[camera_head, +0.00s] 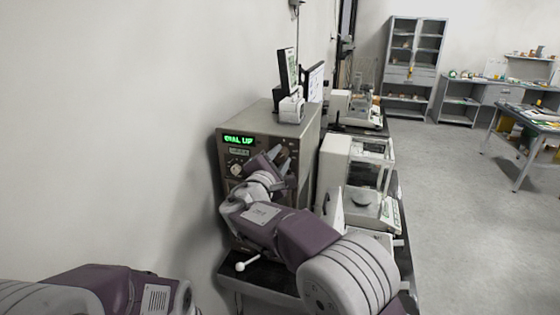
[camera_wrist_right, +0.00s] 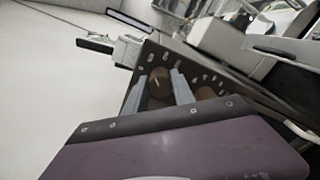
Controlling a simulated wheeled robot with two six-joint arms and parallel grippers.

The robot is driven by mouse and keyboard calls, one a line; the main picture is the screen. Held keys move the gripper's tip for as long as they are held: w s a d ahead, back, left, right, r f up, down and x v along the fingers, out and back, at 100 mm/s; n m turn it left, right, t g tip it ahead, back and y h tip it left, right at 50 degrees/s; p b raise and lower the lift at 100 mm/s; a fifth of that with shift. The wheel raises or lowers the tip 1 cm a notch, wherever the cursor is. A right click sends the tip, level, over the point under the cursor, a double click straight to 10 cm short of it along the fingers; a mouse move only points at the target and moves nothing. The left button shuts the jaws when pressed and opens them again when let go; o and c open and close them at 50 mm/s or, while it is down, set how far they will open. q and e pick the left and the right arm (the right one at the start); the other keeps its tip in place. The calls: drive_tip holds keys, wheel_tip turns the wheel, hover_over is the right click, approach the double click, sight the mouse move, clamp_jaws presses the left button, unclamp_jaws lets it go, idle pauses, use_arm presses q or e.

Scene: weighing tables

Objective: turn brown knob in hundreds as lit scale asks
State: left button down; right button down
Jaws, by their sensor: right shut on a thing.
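The lit scale (camera_head: 230,160) is a grey-brown box whose green display (camera_head: 239,140) seems to read "DIAL UP". In the right wrist view a round brown knob (camera_wrist_right: 160,84) with a pale mark sits on its dark front panel. My right gripper (camera_head: 280,156) is at the panel's right part in the head view. Its two fingers (camera_wrist_right: 158,82) are shut on the brown knob, one on each side. My arm and gripper hide much of the panel in the head view. My left gripper is out of view.
A pale dial (camera_head: 236,169) sits below the display. A white balance with a glass case (camera_head: 378,160) stands close to the right of the scale. A small device (camera_head: 291,108) stands on the scale's top. A wall is close on the left; open floor lies to the right.

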drive_tip(key=c, duration=1.1)
unclamp_jaws()
drive_tip(key=shift+o, duration=0.2)
drive_tip(key=shift+s, duration=0.1)
drive_tip(key=b+v, duration=0.3)
drive_tip(key=v, duration=0.6)
